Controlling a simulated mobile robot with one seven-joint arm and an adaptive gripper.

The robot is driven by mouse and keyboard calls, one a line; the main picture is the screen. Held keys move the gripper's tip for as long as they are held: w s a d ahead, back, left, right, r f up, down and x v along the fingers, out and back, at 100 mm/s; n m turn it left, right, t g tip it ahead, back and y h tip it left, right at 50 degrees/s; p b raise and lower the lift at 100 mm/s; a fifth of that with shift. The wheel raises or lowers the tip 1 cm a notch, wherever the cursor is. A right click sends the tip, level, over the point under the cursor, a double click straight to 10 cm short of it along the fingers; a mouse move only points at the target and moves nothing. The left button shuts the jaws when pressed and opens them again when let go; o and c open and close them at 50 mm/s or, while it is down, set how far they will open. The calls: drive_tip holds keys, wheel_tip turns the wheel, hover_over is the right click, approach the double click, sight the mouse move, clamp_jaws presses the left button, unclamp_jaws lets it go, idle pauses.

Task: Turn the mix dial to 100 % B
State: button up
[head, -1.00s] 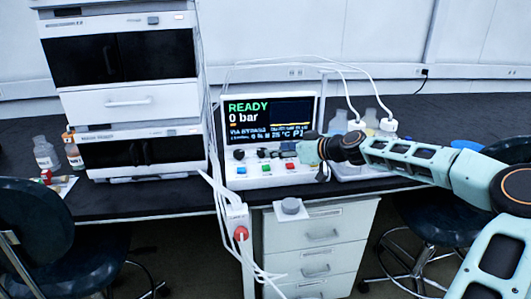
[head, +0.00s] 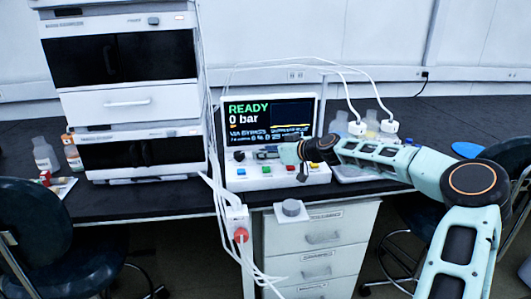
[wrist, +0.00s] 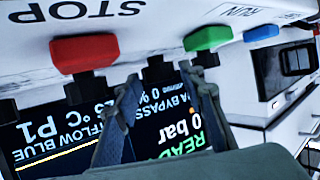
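The control unit (head: 230,182) has a lit screen (head: 266,120) reading READY and 0 bar, with a row of black knobs below it. A black knob (head: 239,155) shows at the left of this row. My gripper (head: 264,154) reaches in from the right, at the knob row under the screen. In the wrist view, upside down, its two fingers (wrist: 160,78) are apart, with a black knob (wrist: 156,69) between or just beyond their tips. I cannot tell whether they touch it. No label naming the mix dial is readable, and the arm hides part of the row.
Below the knobs are coloured buttons, including red (wrist: 84,54), green (wrist: 200,38) and blue (wrist: 261,33). White instrument stacks (head: 120,105) stand at left. Bottles with tubing (head: 357,127) stand behind my arm. A grey knob (head: 291,208) sits on a small shelf below the bench edge.

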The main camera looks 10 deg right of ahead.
drive_tip(key=c, duration=0.8)
